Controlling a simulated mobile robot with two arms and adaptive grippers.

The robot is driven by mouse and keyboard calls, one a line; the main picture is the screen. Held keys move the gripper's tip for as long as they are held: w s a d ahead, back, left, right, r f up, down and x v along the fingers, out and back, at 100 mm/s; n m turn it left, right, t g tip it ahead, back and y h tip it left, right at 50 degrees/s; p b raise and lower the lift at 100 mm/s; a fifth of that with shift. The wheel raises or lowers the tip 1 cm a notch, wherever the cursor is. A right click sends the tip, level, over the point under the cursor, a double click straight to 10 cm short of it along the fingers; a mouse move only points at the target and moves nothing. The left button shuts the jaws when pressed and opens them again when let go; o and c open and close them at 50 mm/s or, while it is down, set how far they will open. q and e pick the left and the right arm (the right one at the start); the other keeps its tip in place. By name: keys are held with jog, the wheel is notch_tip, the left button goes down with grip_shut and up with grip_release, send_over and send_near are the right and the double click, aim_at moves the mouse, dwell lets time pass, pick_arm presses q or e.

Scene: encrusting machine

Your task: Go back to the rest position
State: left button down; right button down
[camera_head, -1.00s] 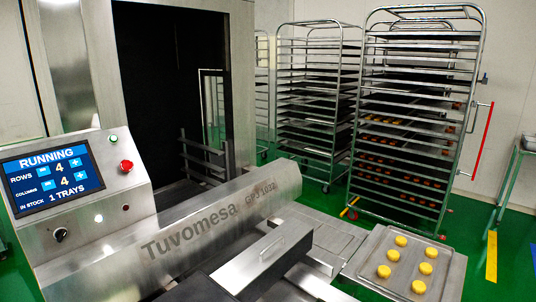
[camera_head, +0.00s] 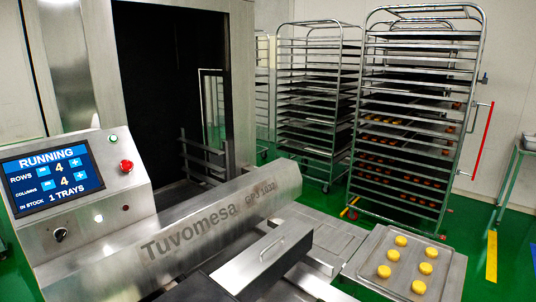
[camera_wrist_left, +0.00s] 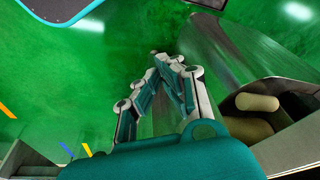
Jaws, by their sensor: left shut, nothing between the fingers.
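My left gripper (camera_wrist_left: 160,60) shows in the left wrist view, shut and empty, its fingertips together above the green floor. Neither gripper shows in the head view. The encrusting machine (camera_head: 215,225) stands at the front left of the head view. Its screen (camera_head: 52,178) reads RUNNING, rows 4, columns 4, in stock 1 trays. A metal tray (camera_head: 370,278) with several yellow pieces lies at the lower right.
Two tall tray racks stand at the back, one (camera_head: 318,90) in the middle and one (camera_head: 410,110) to the right with filled trays. A red bar (camera_head: 482,145) sits beside the right rack. Green floor (camera_head: 455,235) is open at the right.

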pick_arm(q)
jog(key=s+a+f+g, duration=0.1)
jog(key=s+f, duration=0.2)
jog(key=f, duration=0.6)
jog(key=s+f, duration=0.4)
jog(key=f, duration=0.6)
jog(key=s+a+f, duration=0.2)
jog(key=s+f, duration=0.7)
jog(key=s, duration=0.3)
jog(key=shift+s+a+g, duration=0.2)
jog(key=shift+s+g, duration=0.05)
jog(key=shift+g, duration=0.15)
